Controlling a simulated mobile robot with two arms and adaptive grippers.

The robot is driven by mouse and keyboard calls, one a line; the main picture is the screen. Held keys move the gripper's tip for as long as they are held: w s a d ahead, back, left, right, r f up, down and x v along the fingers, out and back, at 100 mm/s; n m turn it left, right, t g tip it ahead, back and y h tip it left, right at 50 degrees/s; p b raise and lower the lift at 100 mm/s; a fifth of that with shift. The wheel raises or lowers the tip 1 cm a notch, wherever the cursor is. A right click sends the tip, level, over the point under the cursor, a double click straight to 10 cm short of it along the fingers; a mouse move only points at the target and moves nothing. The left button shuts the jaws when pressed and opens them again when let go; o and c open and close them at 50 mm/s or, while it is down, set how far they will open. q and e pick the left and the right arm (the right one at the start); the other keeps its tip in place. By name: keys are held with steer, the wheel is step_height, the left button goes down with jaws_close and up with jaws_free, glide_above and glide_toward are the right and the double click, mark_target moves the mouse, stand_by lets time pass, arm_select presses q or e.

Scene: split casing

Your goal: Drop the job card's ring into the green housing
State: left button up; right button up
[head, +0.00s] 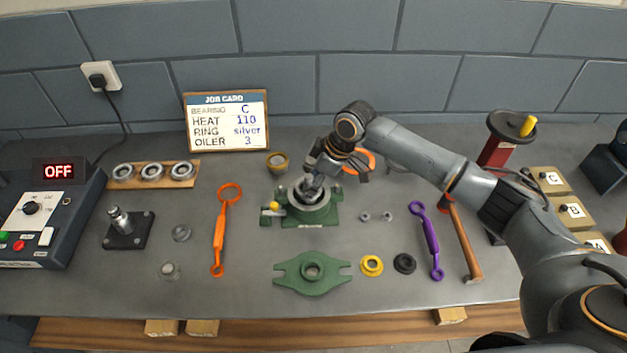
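The job card (226,121) reads bearing C, heat 110, ring silver, oiler 3. The green housing (330,215) stands mid-bench with a grey round part (300,211) in its opening. My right gripper (312,190) points down at this opening; its fingertips are over or in it. I cannot tell whether it is open, shut or holding a ring. A flat silver ring (181,233) lies left of the orange wrench, with a small pale round part (170,271) below it. A yellow ring (371,266) and a black ring (404,263) lie right of the green cover (290,274). My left gripper is out of view.
An orange wrench (219,233) and a purple wrench (430,240) flank the housing. A hammer (463,245) lies at right. Several bearings sit on a wooden board (194,174). The heater box (43,220) shows OFF. A press (500,145) and lettered boxes (551,180) stand right.

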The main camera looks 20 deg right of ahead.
steer(key=shift+f, duration=0.1)
steer(key=o, duration=1.3)
steer(key=shift+w+a+r+p+v, duration=0.55)
steer(key=shift+p+v, duration=1.2)
steer(key=shift+v, duration=2.3)
steer(key=shift+w+a+r+p+v, duration=0.25)
steer(key=shift+a+p+v, duration=1)
steer(key=shift+v, duration=2.75)
steer(key=shift+w+a+r+p+v, duration=0.25)
steer(key=shift+w+p+v, duration=0.3)
steer(key=shift+p+v, duration=2.6)
